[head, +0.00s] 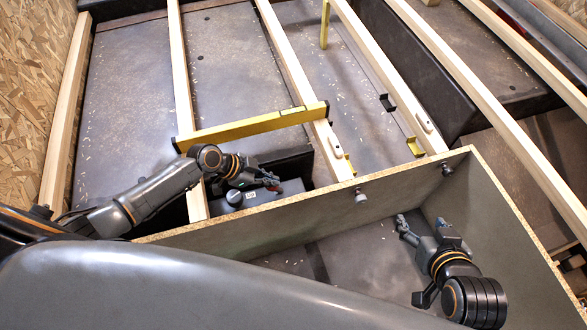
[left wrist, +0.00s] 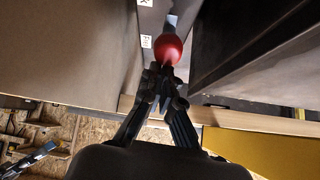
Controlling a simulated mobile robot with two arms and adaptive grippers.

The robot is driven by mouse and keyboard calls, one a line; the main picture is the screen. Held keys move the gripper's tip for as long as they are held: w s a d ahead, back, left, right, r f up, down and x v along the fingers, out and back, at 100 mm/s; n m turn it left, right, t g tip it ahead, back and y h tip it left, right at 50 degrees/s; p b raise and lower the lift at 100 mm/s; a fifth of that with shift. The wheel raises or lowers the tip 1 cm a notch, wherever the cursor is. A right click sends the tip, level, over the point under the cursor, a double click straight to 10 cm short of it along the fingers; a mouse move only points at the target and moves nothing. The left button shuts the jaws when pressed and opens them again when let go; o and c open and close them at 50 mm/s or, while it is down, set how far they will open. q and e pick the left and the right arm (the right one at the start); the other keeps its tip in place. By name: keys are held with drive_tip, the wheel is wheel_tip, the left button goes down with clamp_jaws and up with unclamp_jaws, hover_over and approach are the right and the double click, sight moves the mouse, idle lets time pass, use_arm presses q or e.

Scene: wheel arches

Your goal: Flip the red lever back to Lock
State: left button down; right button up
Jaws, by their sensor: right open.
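The red lever's round knob (left wrist: 168,48) shows in the left wrist view, on a grey metal stem against a pale panel. It is beside a white label that seems to start with "F"; another label, partly cut off, is at the top edge. My left gripper (left wrist: 164,78) has its fingertips close together right at the knob's near side; no knob shows between them. In the head view my left gripper (head: 272,183) is over a dark box (head: 262,197) and hides most of the lever. My right gripper (head: 424,228) is open and empty inside the wooden-walled bin.
The bin's plywood wall (head: 290,208) runs between my two grippers. A yellow bar (head: 250,128) crosses the wooden rails just behind the left gripper. Wooden rails (head: 300,85) run over the grey floor. A chipboard wall (head: 35,75) stands at left.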

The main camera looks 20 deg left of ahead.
use_arm(q)
drive_tip(key=shift+s+a+f, duration=0.3)
drive_tip(key=shift+a+f, duration=0.15)
drive_tip(key=shift+w+d+r+p, duration=0.25)
drive_tip(key=shift+d+r+p, duration=0.35)
drive_tip(key=shift+r+p, duration=0.2)
drive_tip(key=p+v, duration=0.2)
drive_tip(key=v, duration=0.7)
drive_tip(key=shift+p, duration=0.4)
use_arm(e)
drive_tip(key=s+d+f+g+h, duration=0.1)
drive_tip(key=s+d+f+g, duration=0.1)
drive_tip(key=s+g, duration=0.3)
drive_tip(key=shift+s+d+f+m+g, duration=0.35)
drive_tip(key=shift+s+d, duration=0.3)
drive_tip(key=shift+s, duration=1.5)
use_arm(q)
drive_tip(key=shift+s+d, duration=0.1)
drive_tip(key=shift+d, duration=0.05)
